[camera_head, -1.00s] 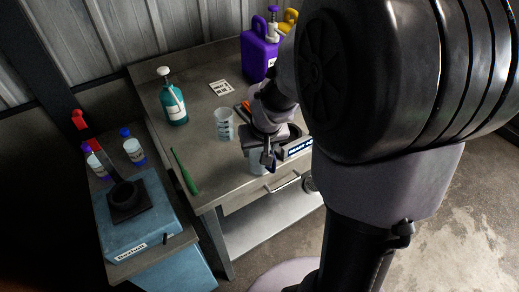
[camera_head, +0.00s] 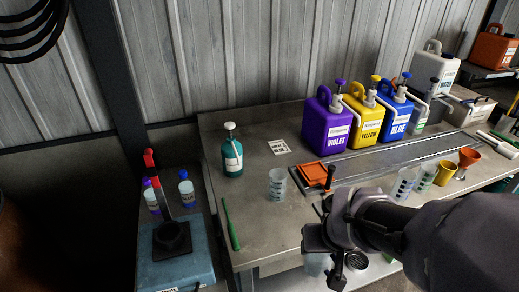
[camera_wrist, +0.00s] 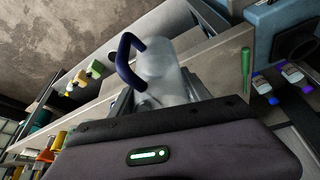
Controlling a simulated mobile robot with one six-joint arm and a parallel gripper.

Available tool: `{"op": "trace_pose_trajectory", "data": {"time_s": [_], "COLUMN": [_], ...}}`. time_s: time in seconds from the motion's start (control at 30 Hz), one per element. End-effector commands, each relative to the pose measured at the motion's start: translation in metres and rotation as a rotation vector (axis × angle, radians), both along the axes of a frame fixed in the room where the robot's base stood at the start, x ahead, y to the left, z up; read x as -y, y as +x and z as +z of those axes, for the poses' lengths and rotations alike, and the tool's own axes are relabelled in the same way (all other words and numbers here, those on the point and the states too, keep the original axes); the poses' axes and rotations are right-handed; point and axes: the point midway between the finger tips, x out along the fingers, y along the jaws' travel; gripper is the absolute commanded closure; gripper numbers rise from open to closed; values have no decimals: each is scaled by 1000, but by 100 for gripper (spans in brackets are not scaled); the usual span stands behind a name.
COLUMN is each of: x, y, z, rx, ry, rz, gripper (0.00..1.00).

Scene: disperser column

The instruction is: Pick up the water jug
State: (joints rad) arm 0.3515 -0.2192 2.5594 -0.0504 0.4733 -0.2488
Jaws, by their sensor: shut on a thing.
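The water jug (camera_wrist: 165,75) is a pale, see-through vessel with a dark blue handle (camera_wrist: 128,62). It fills the middle of the wrist view, directly in front of my gripper. In the head view my gripper (camera_head: 330,243) is at the front edge of the bench, and only a pale part of the jug (camera_head: 316,264) shows below it. My gripper is shut on the jug. Its fingertips are largely hidden, so the exact contact spot cannot be told.
A clear beaker (camera_head: 277,185) and an orange tray (camera_head: 313,172) stand behind my gripper. A teal pump bottle (camera_head: 232,157) and a green tool (camera_head: 230,225) are to the left. Violet (camera_head: 327,125), yellow and blue containers line the back. Bare bench top lies left of the beaker.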

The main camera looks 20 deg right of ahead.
Motion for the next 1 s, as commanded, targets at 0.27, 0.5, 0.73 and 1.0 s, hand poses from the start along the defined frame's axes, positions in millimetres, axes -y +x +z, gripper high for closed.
{"op": "trace_pose_trajectory", "data": {"time_s": [0.27, 0.5, 0.73, 1.0], "x": [-6, -9, -10, -10], "y": [-26, -40, -44, -44], "z": [-3, 0, 2, 2], "rx": [3, 1, -1, -1], "ry": [-2, -1, 0, 0], "rz": [0, 0, 0, 1], "gripper": [100, 100, 100, 100]}}
